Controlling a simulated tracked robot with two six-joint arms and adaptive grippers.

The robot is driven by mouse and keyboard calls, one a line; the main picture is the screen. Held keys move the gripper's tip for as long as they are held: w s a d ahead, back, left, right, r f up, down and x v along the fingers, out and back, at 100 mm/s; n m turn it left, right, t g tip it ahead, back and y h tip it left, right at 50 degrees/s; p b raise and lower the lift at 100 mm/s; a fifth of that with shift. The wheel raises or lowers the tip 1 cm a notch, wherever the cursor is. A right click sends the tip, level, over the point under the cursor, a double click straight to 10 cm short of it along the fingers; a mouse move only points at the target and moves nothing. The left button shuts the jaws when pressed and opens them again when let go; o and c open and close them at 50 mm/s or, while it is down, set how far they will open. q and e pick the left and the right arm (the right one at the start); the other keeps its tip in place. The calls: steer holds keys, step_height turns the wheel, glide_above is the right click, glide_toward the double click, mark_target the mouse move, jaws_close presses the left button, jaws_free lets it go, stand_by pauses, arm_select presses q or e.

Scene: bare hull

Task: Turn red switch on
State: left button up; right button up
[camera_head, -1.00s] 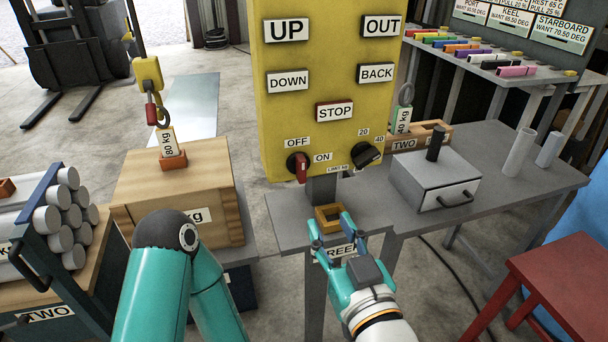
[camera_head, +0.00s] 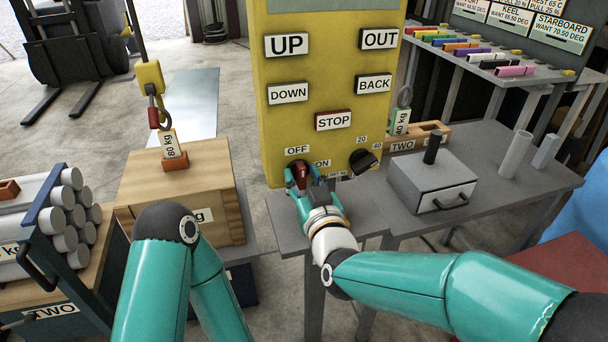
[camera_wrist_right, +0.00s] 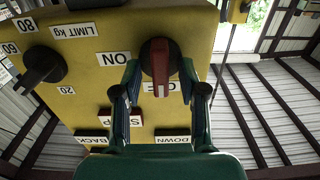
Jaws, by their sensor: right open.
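The red switch (camera_head: 301,173) is a red lever on a round dark base, low on the yellow panel (camera_head: 330,60). In the right wrist view, which is upside down, the red switch (camera_wrist_right: 161,66) points toward the partly covered OFF label and the ON label (camera_wrist_right: 113,58) is to its left. My right gripper (camera_head: 302,182) is at the switch. In the wrist view its open fingers (camera_wrist_right: 160,84) stand on either side of the lever, with a gap on each side. Of my left arm only upper links show; its gripper is out of view.
A black limit knob (camera_head: 363,161) is just right of the switch on the panel. The STOP button (camera_head: 333,121) is above. A grey drawer box (camera_head: 432,182) stands on the grey table to the right. A wooden crate (camera_head: 180,190) stands at left.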

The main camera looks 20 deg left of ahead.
jaws_close()
steer(key=shift+w, duration=0.1)
